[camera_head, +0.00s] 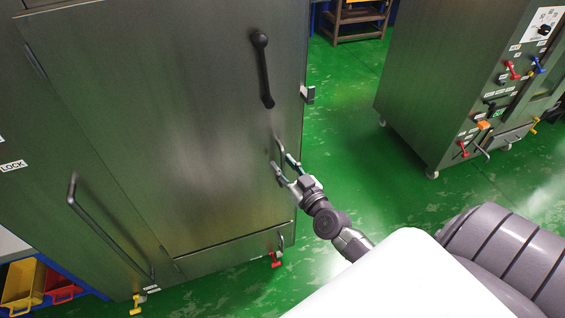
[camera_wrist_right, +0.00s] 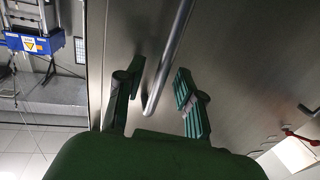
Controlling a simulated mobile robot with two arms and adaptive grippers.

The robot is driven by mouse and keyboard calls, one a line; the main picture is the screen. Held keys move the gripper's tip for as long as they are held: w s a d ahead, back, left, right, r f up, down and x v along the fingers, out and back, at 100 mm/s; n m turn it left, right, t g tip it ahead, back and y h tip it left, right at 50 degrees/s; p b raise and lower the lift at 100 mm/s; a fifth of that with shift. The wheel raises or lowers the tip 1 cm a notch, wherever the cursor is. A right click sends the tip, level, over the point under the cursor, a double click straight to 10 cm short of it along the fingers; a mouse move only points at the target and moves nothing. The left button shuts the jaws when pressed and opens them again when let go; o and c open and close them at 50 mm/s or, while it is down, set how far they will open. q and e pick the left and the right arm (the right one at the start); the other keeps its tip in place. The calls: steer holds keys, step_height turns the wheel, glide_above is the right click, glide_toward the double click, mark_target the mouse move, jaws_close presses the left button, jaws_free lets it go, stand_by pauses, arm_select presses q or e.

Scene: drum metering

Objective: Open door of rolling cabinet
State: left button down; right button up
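The rolling cabinet's door (camera_head: 165,120) is a large grey metal panel, shut flush with its frame. A slim metal bar handle (camera_head: 279,148) sits near the door's right edge. My right gripper (camera_head: 285,170) is at the lower part of this handle. In the right wrist view the bar (camera_wrist_right: 170,60) comes down between my two open fingers (camera_wrist_right: 160,98), with space visible on both sides. A black lever handle (camera_head: 263,70) is higher on the door. My left gripper is out of view.
A long bar handle (camera_head: 105,235) is on the cabinet's left side. A second wheeled cabinet (camera_head: 430,85) with coloured valves stands at the right. Yellow and red bins (camera_head: 22,285) are at lower left. Green floor (camera_head: 345,110) between the cabinets is clear.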

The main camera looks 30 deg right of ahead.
steer(key=shift+w, duration=0.45)
jaws_close()
